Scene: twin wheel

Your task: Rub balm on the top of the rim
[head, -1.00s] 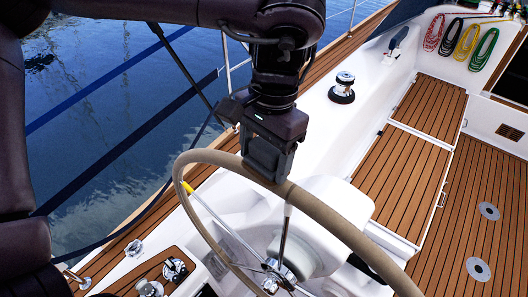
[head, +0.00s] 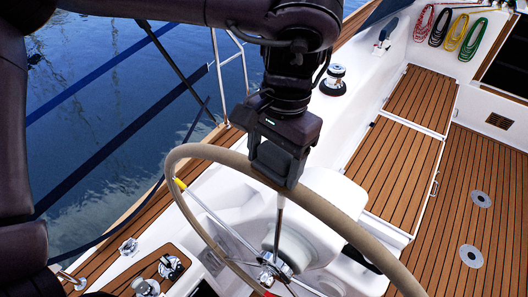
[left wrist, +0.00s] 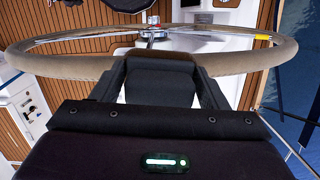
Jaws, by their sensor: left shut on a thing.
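The steering wheel's tan rim (head: 345,222) arches across the middle of the head view and spans the left wrist view (left wrist: 60,65). My left gripper (head: 282,172) comes down from above onto the upper part of the rim. It is shut on a dark grey block-like pad (head: 272,160), which also shows between the fingers in the left wrist view (left wrist: 160,84). The pad's lower end is at the rim and seems to touch it; the exact contact is hidden. No balm can be made out on the rim. My right gripper is not in view.
Chrome spokes and a hub (head: 268,272) lie inside the rim, with a white pedestal (head: 305,240) behind. A winch (head: 334,80) stands on the white coaming. Teak seats (head: 395,160) are at right, water at left. Coloured ropes (head: 470,35) hang far right.

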